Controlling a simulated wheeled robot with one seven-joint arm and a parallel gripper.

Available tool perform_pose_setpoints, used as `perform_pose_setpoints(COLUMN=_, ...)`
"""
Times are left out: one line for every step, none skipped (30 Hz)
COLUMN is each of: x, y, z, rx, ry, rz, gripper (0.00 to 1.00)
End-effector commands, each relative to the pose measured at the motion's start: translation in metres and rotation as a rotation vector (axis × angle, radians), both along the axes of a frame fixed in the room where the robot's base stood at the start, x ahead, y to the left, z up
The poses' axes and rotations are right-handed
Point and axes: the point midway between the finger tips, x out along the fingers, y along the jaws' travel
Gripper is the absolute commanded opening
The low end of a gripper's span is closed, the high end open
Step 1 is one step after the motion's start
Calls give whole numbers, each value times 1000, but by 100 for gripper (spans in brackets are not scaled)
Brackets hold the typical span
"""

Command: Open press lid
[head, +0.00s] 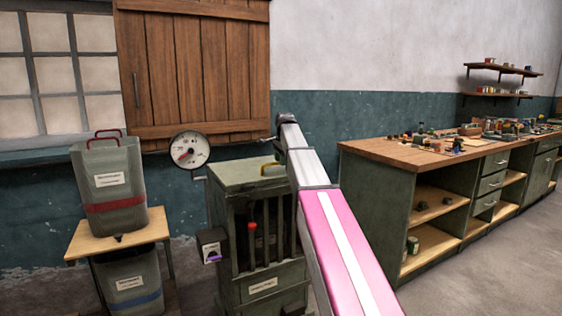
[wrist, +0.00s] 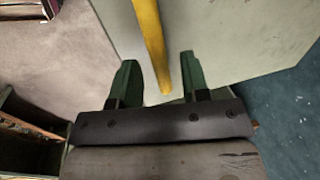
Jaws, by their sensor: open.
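The press (head: 262,240) is a green slatted cabinet in the middle of the head view. Its pale green lid (head: 235,174) lies flat on top and looks closed. A yellow handle (head: 273,167) sits at the lid's right side, partly hidden by my arm. In the wrist view the lid (wrist: 225,40) fills the upper right, and the yellow handle (wrist: 151,45) runs down between my two green fingers. My gripper (wrist: 157,62) is open, with a gap on each side of the handle. I cannot tell how far the fingers are above the lid.
A round gauge (head: 190,150) stands at the press's left. A small box (head: 212,245) is on its left side. Two grey bins, one (head: 110,185) on a wooden stand (head: 125,240), are farther left. A long workbench (head: 400,150) with clutter stands right. Some floor between is clear.

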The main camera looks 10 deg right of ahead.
Motion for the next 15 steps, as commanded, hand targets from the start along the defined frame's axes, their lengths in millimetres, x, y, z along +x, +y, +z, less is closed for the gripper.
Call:
perform_pose_setpoints(x=0, y=0, z=-3, rx=0, ry=0, rz=0, gripper=42)
perform_pose_setpoints(x=0, y=0, z=-4, rx=0, ry=0, rz=0, gripper=42)
perform_pose_setpoints(x=1, y=0, z=-5, rx=0, ry=0, rz=0, gripper=42)
perform_pose_setpoints(x=1, y=0, z=-5, rx=0, ry=0, rz=0, gripper=42)
perform_pose_setpoints(x=1, y=0, z=-5, rx=0, ry=0, rz=0, gripper=42)
perform_pose_setpoints(x=1, y=0, z=-5, rx=0, ry=0, rz=0, gripper=42)
perform_pose_setpoints(x=1, y=0, z=-5, rx=0, ry=0, rz=0, gripper=42)
perform_pose_setpoints(x=1, y=0, z=-5, rx=0, ry=0, rz=0, gripper=42)
perform_pose_setpoints(x=1, y=0, z=-5, rx=0, ry=0, rz=0, gripper=42)
perform_pose_setpoints(x=1, y=0, z=-5, rx=0, ry=0, rz=0, gripper=42)
perform_pose_setpoints(x=1, y=0, z=-5, rx=0, ry=0, rz=0, gripper=39)
perform_pose_setpoints(x=1, y=0, z=-5, rx=0, ry=0, rz=0, gripper=26)
perform_pose_setpoints(x=1, y=0, z=-5, rx=0, ry=0, rz=0, gripper=16)
perform_pose_setpoints(x=1, y=0, z=-5, rx=0, ry=0, rz=0, gripper=6)
perform_pose_setpoints(x=1, y=0, z=-5, rx=0, ry=0, rz=0, gripper=0)
